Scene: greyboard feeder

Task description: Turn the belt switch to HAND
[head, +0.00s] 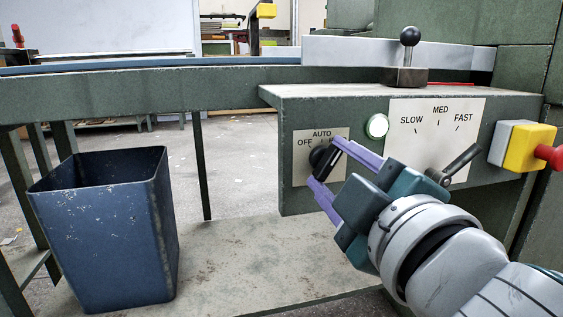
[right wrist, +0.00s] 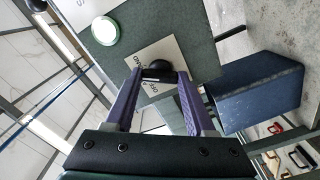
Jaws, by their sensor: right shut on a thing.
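The belt switch is a black knob (head: 321,158) on a pale plate (head: 303,173) on the green machine's front panel. The plate reads OFF at left and AUTO at top; the label at right is mostly covered by my finger, with only its first letter showing. My right gripper (head: 324,163) is shut on the knob, with one purple finger above right and one below left. In the right wrist view the knob (right wrist: 157,68) sits between both fingertips. I cannot tell exactly which label the knob points to. My left gripper is not in view.
Right of the switch are a white round button (head: 377,126) and a SLOW/MED/FAST plate (head: 425,118) with a dark lever (head: 459,163). A yellow block with a red knob (head: 522,147) is at far right. A blue bin (head: 105,235) stands at left. A black-balled lever (head: 409,42) stands on top.

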